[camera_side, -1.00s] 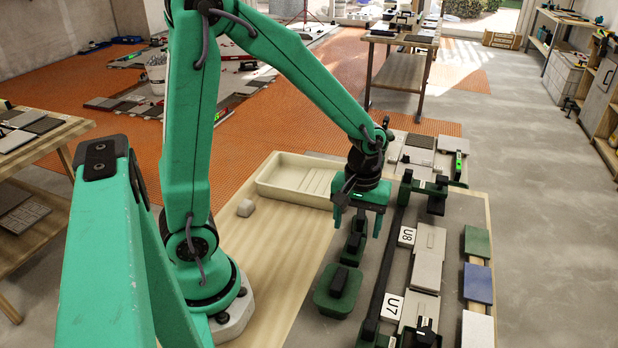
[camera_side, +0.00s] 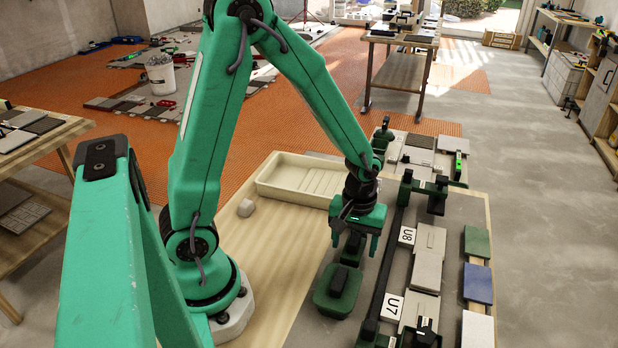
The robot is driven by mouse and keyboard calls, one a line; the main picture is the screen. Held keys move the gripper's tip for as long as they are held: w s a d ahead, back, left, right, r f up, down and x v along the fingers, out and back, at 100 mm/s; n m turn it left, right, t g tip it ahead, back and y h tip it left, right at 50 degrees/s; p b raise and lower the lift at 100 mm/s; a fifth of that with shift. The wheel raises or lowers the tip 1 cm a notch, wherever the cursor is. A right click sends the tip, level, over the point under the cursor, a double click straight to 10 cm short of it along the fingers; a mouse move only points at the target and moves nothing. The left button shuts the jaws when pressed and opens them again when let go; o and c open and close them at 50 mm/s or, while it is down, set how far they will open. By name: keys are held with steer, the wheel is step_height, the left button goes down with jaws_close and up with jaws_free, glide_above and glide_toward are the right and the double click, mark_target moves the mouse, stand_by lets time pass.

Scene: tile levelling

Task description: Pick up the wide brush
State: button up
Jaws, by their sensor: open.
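My gripper (camera_side: 355,242) is open and points down over the bench. Contact between fingers and grip cannot be made out. Which of these is the wide brush I cannot tell for sure at this size.
A cream tray (camera_side: 290,185) and a small grey block (camera_side: 245,208) lie to the left. A dark rail (camera_side: 383,275) runs along the right, beside grey tiles (camera_side: 428,262) with labels U8 and U7. The wooden board at left front is clear.

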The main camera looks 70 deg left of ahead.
mark_target(355, 238)
stand_by(0.4)
steer(key=c, duration=1.3)
steer(key=shift+r, duration=0.1)
steer(key=shift+r, duration=4.95)
